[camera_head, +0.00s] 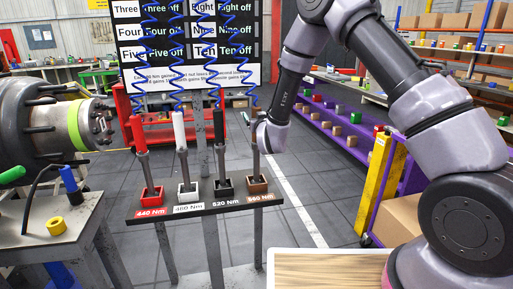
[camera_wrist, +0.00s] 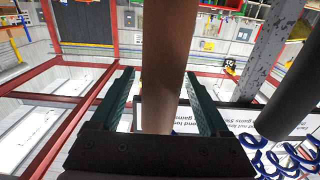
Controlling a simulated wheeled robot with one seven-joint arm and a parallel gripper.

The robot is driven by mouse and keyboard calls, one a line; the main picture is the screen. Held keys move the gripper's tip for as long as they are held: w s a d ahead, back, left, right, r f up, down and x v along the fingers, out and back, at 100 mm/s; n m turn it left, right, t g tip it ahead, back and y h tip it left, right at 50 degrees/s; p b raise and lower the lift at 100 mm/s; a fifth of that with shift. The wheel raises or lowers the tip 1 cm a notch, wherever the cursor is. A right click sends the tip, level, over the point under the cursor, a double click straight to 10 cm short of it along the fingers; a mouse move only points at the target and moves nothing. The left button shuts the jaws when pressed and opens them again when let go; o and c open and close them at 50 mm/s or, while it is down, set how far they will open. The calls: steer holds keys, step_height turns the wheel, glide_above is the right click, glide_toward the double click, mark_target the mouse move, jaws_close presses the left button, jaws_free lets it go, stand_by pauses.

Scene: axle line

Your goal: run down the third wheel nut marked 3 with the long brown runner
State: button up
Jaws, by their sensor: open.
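The long brown runner stands upright in the brown 560 Nm holder (camera_head: 258,188), at the right end of the rack; its shaft (camera_head: 256,163) shows below my wrist. In the wrist view its brown handle (camera_wrist: 168,45) passes between the two green-lined fingers of my gripper (camera_wrist: 158,80). The fingers are open, with a gap on each side of the handle. The wheel hub (camera_head: 88,124) with its studs and a yellow-green band is at the left. The nut marked 3 cannot be made out.
Red (camera_head: 138,132), white (camera_head: 180,130) and black (camera_head: 219,127) runners stand left of the brown one on the rack (camera_head: 205,209). Blue coiled hoses hang before the sign board. A bench (camera_head: 40,222) stands at the lower left, a purple shelf (camera_head: 340,140) at the right.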

steer(key=shift+w+a, duration=0.1)
steer(key=shift+w, duration=0.25)
jaws_close()
stand_by(0.6)
steer(key=shift+r, duration=0.1)
stand_by(0.5)
